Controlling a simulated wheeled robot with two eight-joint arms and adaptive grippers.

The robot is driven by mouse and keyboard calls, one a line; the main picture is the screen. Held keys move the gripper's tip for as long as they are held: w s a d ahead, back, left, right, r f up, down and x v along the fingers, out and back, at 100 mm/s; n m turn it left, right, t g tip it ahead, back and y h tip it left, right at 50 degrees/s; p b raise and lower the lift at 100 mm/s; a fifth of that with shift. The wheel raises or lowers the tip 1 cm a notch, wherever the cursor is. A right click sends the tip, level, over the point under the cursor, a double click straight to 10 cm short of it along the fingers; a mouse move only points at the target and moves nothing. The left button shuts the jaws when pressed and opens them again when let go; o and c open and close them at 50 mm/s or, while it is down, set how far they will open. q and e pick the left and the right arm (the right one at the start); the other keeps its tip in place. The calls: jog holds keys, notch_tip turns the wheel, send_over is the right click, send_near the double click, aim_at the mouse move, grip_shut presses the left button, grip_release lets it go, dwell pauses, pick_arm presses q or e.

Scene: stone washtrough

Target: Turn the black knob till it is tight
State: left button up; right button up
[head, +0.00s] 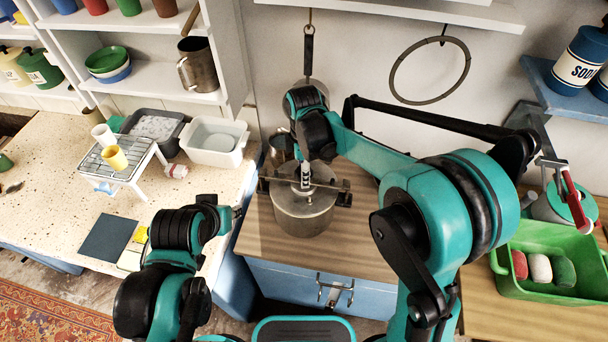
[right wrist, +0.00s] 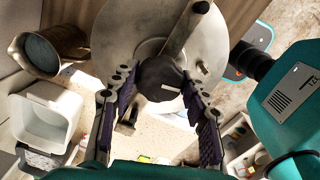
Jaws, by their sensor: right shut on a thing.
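The black knob (right wrist: 160,76), with a white mark on it, sits over the lid (right wrist: 208,42) of a grey metal pot. It is between the fingers of my right gripper (right wrist: 157,84), which is shut on it. In the head view the pot (head: 303,216) stands on the wooden counter with a bar across its top, and my right arm reaches down over it. The knob is hidden there behind my right gripper (head: 306,178). My left gripper (head: 238,212) is left of the pot, apart from it; its fingers are too small to read.
A metal jug (head: 281,148) stands just behind the pot. A white tub (head: 213,142) and a wire rack (head: 118,164) with cups are on the speckled counter at left. A green crate (head: 550,290) with several coloured blocks is at right.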

jog(key=m, duration=0.6)
jog(key=shift+m, duration=0.4)
jog(key=m, duration=0.7)
jog(key=shift+m, duration=0.4)
jog(key=o, duration=0.9)
jog(key=shift+c, duration=0.2)
